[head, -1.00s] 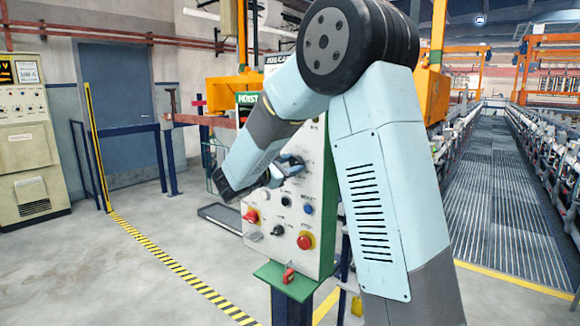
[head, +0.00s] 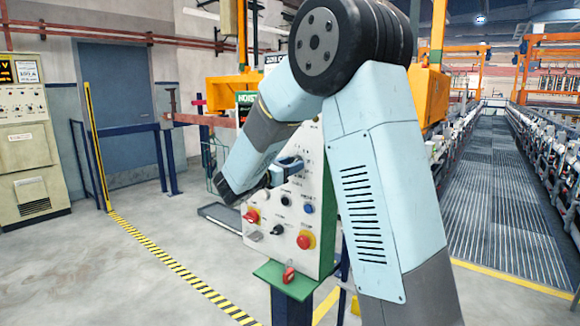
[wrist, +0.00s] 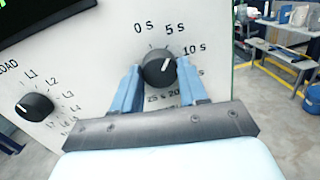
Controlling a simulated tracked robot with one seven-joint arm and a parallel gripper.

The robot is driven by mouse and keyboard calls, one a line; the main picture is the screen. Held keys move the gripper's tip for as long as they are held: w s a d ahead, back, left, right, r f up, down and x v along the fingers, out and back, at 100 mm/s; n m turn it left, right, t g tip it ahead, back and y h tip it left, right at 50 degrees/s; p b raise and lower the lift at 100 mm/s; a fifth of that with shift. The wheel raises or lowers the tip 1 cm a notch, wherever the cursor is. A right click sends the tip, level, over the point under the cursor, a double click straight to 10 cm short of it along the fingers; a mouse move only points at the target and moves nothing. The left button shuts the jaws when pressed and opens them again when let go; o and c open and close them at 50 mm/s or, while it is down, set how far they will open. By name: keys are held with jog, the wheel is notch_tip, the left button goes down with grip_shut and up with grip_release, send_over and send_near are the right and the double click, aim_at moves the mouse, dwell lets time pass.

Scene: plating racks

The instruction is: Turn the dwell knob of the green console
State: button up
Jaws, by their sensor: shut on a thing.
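The green console (head: 328,225) has a white sloping face with green edges and stands in front of me, partly hidden by my arm. In the wrist view, the dwell knob (wrist: 157,68) is black and round, ringed by marks such as 0 S, 5 S and 10 S. Its white pointer faces up and right, between 5 S and 10 S. My gripper (wrist: 158,85) has one blue finger on each side of the knob and is shut on it. In the head view my gripper (head: 289,163) is at the console's upper face; the knob is hard to make out there.
A load knob (wrist: 34,106) is left of the dwell knob. Lower on the face are a red switch (head: 251,216), a blue button (head: 309,209) and a red stop button (head: 304,241). Open floor lies to the left.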

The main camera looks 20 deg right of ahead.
jog(key=shift+f, duration=0.1)
jog(key=o, duration=1.1)
jog(key=shift+c, duration=0.2)
jog(key=shift+a, duration=0.1)
jog(key=v, duration=1.3)
jog(key=shift+s+a, duration=0.25)
jog(key=shift+d, duration=0.1)
jog(key=s+d+m+g+y, duration=0.6)
jog(key=s+d+m, duration=0.4)
jog(key=s+d, duration=0.45)
jog(key=s+a+f+m+t+y, duration=0.1)
jog(key=s+a+m+y, duration=0.1)
jog(key=s+m+y, duration=0.7)
jog(key=s+m, duration=0.4)
jog(key=s, duration=0.2)
jog(key=shift+s+a+f+t+y, duration=0.2)
jog(key=shift+a+t+y, duration=0.2)
